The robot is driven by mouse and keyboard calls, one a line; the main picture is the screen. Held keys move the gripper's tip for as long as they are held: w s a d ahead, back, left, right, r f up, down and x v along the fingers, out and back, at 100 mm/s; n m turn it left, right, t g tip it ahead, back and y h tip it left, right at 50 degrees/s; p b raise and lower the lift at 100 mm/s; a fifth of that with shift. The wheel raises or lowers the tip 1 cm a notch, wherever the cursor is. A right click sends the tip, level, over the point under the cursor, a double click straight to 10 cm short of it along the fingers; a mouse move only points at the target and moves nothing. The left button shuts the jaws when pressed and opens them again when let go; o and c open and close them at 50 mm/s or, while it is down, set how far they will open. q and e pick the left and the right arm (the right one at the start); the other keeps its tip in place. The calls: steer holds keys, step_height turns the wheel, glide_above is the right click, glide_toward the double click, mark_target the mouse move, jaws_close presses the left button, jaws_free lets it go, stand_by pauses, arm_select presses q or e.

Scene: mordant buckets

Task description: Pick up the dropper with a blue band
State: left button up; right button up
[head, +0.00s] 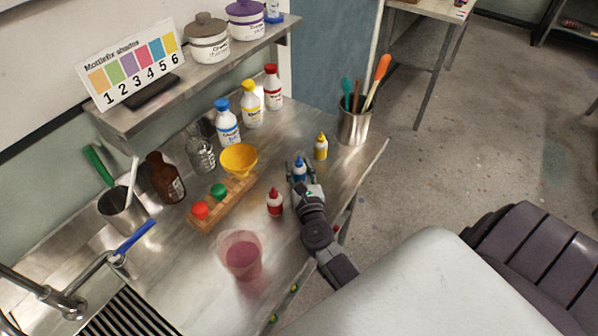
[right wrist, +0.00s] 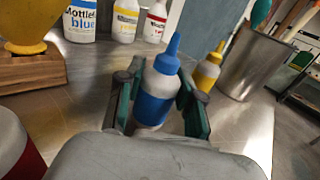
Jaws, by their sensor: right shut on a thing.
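The dropper with a blue band (head: 299,170) is a small white bottle with a blue tip, upright at the worktop. My right gripper (head: 297,168) is shut around it. In the right wrist view the blue-banded dropper (right wrist: 155,92) stands between the two green-padded fingers of my right gripper (right wrist: 158,103). I cannot tell whether its base touches the worktop. A yellow-banded dropper (head: 321,146) stands just behind it, and a red-banded dropper (head: 275,202) stands to the left. My left gripper is not in view.
A wooden rack (head: 224,203) with a yellow funnel (head: 239,160) stands left of the gripper. A pink beaker (head: 241,255) is nearer the front. A metal can of tools (head: 354,128) stands at the back right. Mottlefix bottles (head: 228,125) line the back.

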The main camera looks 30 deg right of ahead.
steer(key=shift+c, duration=1.3)
